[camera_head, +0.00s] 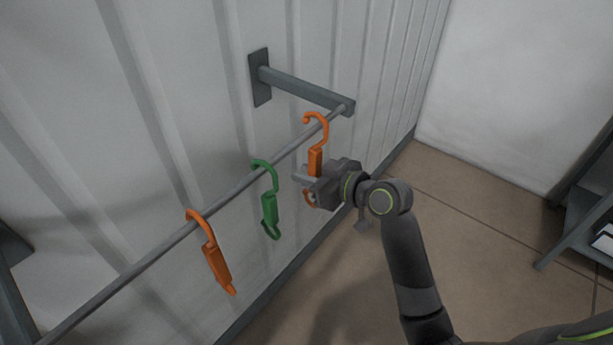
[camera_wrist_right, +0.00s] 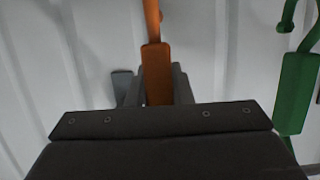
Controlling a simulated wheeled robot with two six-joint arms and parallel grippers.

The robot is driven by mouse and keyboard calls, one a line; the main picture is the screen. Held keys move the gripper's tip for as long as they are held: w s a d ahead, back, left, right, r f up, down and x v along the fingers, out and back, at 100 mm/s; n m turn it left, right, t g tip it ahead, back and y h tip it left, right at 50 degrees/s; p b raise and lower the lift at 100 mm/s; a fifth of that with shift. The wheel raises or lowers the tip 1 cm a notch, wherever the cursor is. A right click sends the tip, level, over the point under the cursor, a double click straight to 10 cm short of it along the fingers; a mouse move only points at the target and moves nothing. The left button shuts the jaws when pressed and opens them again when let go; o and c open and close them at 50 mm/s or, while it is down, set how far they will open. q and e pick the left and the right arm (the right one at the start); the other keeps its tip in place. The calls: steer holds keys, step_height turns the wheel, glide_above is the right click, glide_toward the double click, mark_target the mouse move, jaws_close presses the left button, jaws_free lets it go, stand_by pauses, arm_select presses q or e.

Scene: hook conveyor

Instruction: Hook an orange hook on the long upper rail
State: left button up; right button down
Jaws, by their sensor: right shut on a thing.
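The long rail (camera_head: 140,265) runs diagonally from lower left to upper right in the head view. My right gripper (camera_head: 309,180) is shut on an orange hook (camera_head: 316,158) near the rail's far right end. The hook's curved top is at the rail; whether it bears on the rail I cannot tell. In the right wrist view the orange hook (camera_wrist_right: 157,72) stands upright between the fingers (camera_wrist_right: 158,88). A second orange hook (camera_head: 216,265) hangs tilted from the rail at left. My left gripper is not in view.
A green hook (camera_head: 269,210) hangs on the rail between the two orange hooks and also shows at right in the right wrist view (camera_wrist_right: 296,90). A wall bracket (camera_head: 305,92) holds the rail's end. A grey shelf (camera_head: 578,215) stands at the right; floor between is clear.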

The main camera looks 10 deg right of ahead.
steer(key=shift+s+d+r+p, duration=0.15)
steer(key=shift+r+p, duration=0.3)
steer(key=shift+r, duration=0.4)
steer(key=shift+s+d+f, duration=0.15)
steer(key=shift+s+f, duration=0.05)
steer(key=shift+s, duration=0.05)
steer(key=shift+s+d, duration=0.15)
steer(key=shift+s, duration=0.05)
steer(key=shift+s+d, duration=0.55)
steer(key=shift+s, duration=0.15)
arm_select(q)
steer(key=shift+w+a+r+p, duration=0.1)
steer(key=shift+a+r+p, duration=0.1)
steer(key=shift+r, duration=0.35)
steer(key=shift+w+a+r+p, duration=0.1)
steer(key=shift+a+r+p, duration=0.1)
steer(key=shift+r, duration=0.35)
arm_select(e)
steer(key=s+d, duration=0.6)
steer(key=s, duration=0.2)
steer(key=shift+s+d, duration=0.4)
